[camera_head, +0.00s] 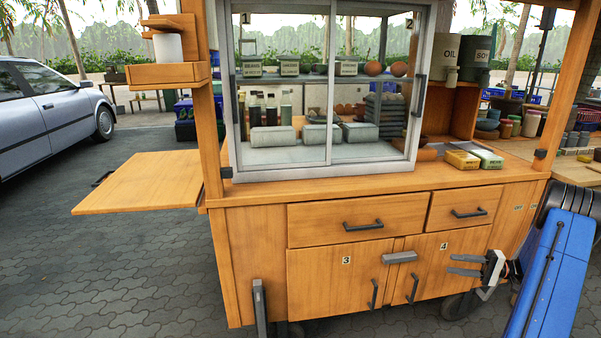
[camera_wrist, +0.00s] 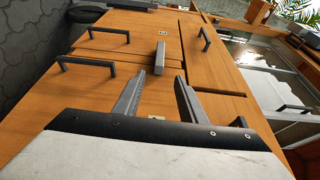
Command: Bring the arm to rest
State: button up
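My gripper (camera_head: 466,265) is at the lower right in the head view, in front of the cupboard door marked 4 (camera_head: 440,262) of a wooden food cart. Its two grey fingers are apart with nothing between them. In the wrist view the open fingers of my gripper (camera_wrist: 164,90) point along the cart's front. A grey latch block (camera_wrist: 160,53) lies beyond the fingertips; it also shows in the head view (camera_head: 399,257) across the top of the two doors. I cannot tell the exact gap between fingers and door.
Drawer handles (camera_head: 363,226) and door handles (camera_head: 374,293) stick out from the cart. A glass cabinet (camera_head: 330,90) stands on the counter. A side shelf (camera_head: 140,182) juts out left. Paved ground (camera_head: 110,270) is free at the lower left. A car (camera_head: 45,110) is parked behind.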

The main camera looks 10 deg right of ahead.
jog(key=s+a+r+n+g+h, duration=0.1)
jog(key=s+a+r+g+h, duration=0.15)
jog(key=a+r, duration=0.5)
jog(key=s+a+r+n+g+h, duration=0.1)
jog(key=s+a+r+g+h, duration=0.3)
jog(key=a, duration=0.6)
jog(key=s+a+r+g+h, duration=0.1)
jog(key=s+a+r, duration=0.1)
jog(key=a+r, duration=0.6)
jog(key=s+a+r+n+t+h, duration=0.1)
jog(key=s+a+t+h, duration=0.2)
jog(key=s, duration=1)
jog(key=s+a+r+n+t+h, duration=0.1)
jog(key=s+a+r+t+h, duration=0.1)
jog(key=s+a+h, duration=0.4)
jog(key=shift+s+a+t, duration=0.55)
jog(key=shift+s+a, duration=1.25)
jog(key=shift+s, duration=1.75)
jog(key=shift+r+h, duration=0.1)
jog(key=shift+h, duration=0.15)
